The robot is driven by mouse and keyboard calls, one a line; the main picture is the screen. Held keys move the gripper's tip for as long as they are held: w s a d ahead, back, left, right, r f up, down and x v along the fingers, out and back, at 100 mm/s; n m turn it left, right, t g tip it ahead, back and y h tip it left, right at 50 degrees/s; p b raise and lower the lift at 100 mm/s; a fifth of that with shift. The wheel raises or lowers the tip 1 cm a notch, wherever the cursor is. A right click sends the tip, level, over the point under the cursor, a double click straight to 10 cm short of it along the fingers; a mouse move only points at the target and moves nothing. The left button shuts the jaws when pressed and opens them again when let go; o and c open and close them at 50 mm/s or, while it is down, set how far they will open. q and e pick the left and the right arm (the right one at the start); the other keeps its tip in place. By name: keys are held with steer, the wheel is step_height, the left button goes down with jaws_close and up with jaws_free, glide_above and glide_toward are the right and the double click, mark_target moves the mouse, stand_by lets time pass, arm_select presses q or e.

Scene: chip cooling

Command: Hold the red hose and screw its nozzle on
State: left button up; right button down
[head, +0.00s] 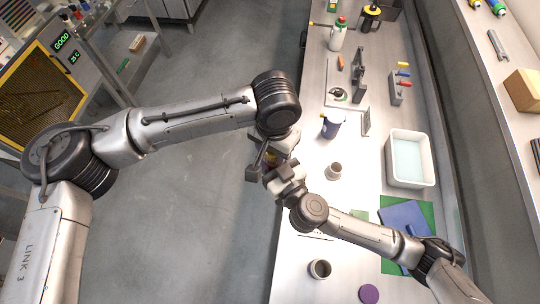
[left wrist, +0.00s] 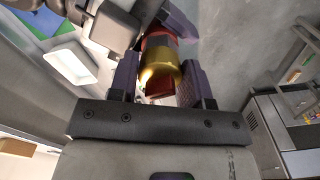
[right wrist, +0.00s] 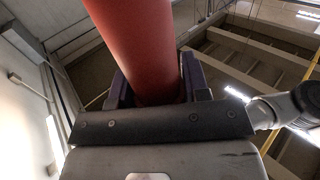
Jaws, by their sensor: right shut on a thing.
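The red hose (right wrist: 140,45) fills the upper middle of the right wrist view, between the fingers of my right gripper (right wrist: 157,88), which is shut on it. In the left wrist view, the brass-coloured nozzle (left wrist: 160,62) with red parts lies between the fingers of my left gripper (left wrist: 160,82). I cannot tell whether these fingers press on it. In the head view, the left gripper (head: 262,160) and right gripper (head: 282,174) are close together beside the bench's left edge. They mostly hide the hose and nozzle there.
Grey floor (head: 225,220) lies open left of the bench.

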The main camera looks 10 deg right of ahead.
arm_select(q)
steer(key=o, duration=0.5)
step_height(320, 180, up, 12)
stand_by(0.6)
